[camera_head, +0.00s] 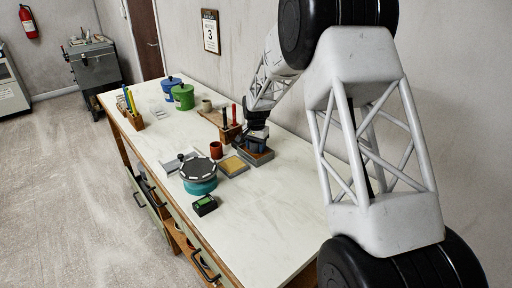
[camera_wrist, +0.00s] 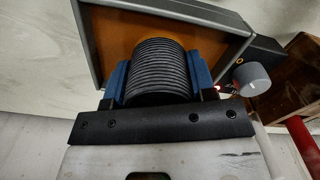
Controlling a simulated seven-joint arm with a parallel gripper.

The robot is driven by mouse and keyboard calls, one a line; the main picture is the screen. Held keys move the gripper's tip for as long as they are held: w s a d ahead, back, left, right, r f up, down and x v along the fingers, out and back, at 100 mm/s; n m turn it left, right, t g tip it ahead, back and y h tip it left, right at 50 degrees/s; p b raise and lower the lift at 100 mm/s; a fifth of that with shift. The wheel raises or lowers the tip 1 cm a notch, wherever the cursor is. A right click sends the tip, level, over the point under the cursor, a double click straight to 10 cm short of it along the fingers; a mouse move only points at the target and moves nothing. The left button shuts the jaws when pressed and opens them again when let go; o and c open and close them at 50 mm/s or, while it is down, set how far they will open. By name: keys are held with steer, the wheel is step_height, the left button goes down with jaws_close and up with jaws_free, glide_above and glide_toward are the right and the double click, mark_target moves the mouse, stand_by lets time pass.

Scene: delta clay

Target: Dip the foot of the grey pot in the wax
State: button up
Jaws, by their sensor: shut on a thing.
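My gripper (camera_wrist: 158,78) is shut on the grey pot (camera_wrist: 158,70), a dark ribbed cylinder between two blue finger pads in the wrist view. The pot is over the orange-brown wax (camera_wrist: 112,35) in a shallow grey-rimmed pan (camera_wrist: 85,45) with a grey knob (camera_wrist: 252,78) on its right side. The pot's foot is hidden, so I cannot tell whether it touches the wax. In the head view my gripper (camera_head: 256,142) is low over the pan (camera_head: 258,159) near the wall side of the bench, and hides the pot.
A wooden holder with red and black tools (camera_head: 230,132) stands close beside my gripper. Lidded jars (camera_head: 183,97) stand farther back. The near bench is clear.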

steer(key=shift+r, duration=1.6)
steer(key=shift+r, duration=0.2)
steer(key=shift+r, duration=1.35)
steer(key=shift+s+a, duration=0.1)
steer(key=shift+s, duration=0.05)
